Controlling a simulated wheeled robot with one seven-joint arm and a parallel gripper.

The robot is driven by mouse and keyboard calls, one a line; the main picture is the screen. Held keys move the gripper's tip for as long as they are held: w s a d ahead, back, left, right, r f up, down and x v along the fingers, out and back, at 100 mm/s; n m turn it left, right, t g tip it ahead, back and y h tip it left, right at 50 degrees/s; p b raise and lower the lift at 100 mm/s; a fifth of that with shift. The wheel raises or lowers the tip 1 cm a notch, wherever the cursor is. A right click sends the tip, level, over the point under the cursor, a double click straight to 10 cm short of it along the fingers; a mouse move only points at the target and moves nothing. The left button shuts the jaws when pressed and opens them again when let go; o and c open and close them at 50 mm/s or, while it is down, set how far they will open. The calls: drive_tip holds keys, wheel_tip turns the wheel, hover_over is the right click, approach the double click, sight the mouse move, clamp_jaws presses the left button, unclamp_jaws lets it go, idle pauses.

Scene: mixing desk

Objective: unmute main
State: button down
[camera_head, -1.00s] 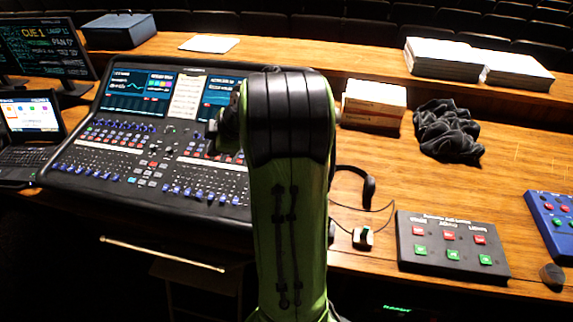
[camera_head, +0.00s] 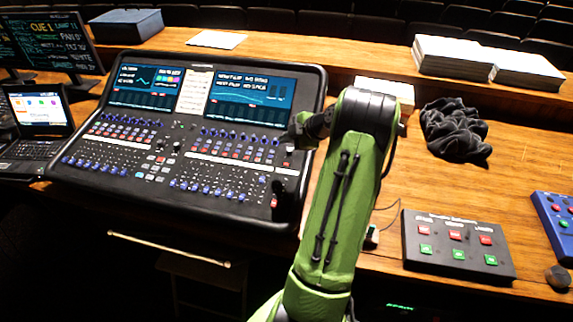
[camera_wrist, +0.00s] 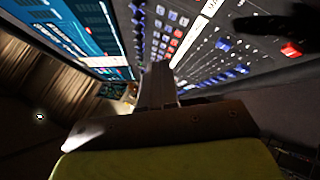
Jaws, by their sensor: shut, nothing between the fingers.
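The mixing desk (camera_head: 190,150) stands at the left with two lit screens and rows of blue and red controls. A small red control (camera_head: 274,201) sits at its lower right corner. It also shows in the wrist view (camera_wrist: 291,49), lit red, at the upper right beside a dark patch. I cannot read any label on it.
A grey button box (camera_head: 458,246) with red and green buttons lies at the right, with a blue box (camera_head: 555,222) beyond it. A dark cloth (camera_head: 455,130) and stacks of paper (camera_head: 487,62) lie behind. A laptop (camera_head: 38,120) stands at the far left.

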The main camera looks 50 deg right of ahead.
drive_tip(key=f+b, duration=0.1)
drive_tip(key=f, duration=0.1)
drive_tip(key=f+b, duration=0.2)
drive_tip(key=f, duration=0.1)
drive_tip(key=f+b, duration=0.1)
drive_tip(key=f, duration=0.2)
drive_tip(key=shift+w+d+f+b, duration=0.2)
drive_tip(key=shift+d+b, duration=0.15)
drive_tip(key=shift+f, duration=0.1)
idle(1.4)
drive_tip(key=shift+f+b, duration=0.4)
drive_tip(key=shift+b, duration=0.55)
drive_tip(key=shift+d+f+b, duration=0.1)
drive_tip(key=shift+f+b, duration=0.2)
drive_tip(key=shift+b, duration=0.2)
idle(0.4)
drive_tip(key=shift+r, duration=0.75)
drive_tip(key=shift+s+a+r+p, duration=0.15)
drive_tip(key=shift+r+p, duration=0.4)
drive_tip(key=shift+r, duration=0.7)
drive_tip(key=shift+w+a+r+p, duration=0.15)
drive_tip(key=shift+r+p, duration=0.35)
drive_tip(key=shift+r, duration=0.75)
